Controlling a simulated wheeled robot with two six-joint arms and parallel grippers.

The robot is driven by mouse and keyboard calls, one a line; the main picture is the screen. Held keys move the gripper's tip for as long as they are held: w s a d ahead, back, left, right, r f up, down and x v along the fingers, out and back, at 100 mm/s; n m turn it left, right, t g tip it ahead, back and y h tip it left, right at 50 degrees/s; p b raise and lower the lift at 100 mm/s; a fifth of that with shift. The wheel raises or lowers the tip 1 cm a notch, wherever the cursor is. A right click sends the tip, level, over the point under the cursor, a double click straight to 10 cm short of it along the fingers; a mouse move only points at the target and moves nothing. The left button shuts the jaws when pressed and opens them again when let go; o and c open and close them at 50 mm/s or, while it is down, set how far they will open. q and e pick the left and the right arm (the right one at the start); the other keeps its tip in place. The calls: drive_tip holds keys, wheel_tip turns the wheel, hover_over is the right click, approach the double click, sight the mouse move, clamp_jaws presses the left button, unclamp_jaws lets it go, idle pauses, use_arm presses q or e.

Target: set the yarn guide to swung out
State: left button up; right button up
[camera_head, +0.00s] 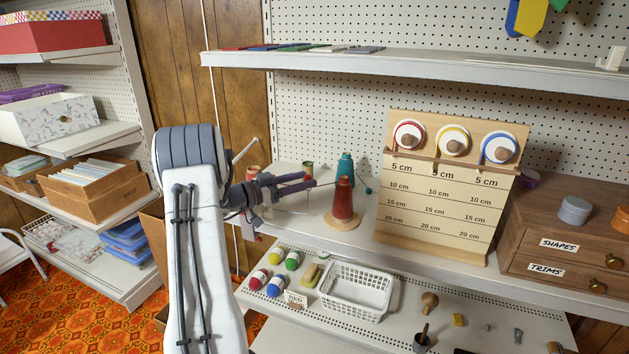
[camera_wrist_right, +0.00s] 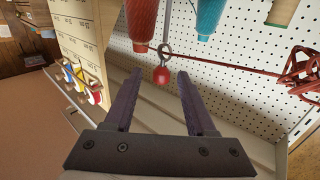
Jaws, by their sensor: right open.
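My right gripper (camera_head: 311,182) is open, left of the red yarn cone (camera_head: 343,200) in the head view. In the right wrist view, my right gripper (camera_wrist_right: 157,82) has its two dark fingers spread. A small red knob (camera_wrist_right: 161,76) below a grey ring (camera_wrist_right: 165,49) shows between the fingertips with space on both sides; it looks like part of the yarn guide. The guide is too small and partly hidden to make out in the head view. My left gripper is not in view.
A teal yarn cone (camera_head: 345,167) stands behind the red one. A ribbon measuring board (camera_head: 433,220) and wooden drawers (camera_head: 560,238) stand to the right. A white basket (camera_head: 357,290) sits on the lower shelf. A pegboard (camera_wrist_right: 262,88) backs the shelf.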

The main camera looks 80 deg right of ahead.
drive_tip(key=shift+b+v, duration=0.4)
drive_tip(key=shift+v, duration=2.25)
drive_tip(key=shift+a, duration=0.1)
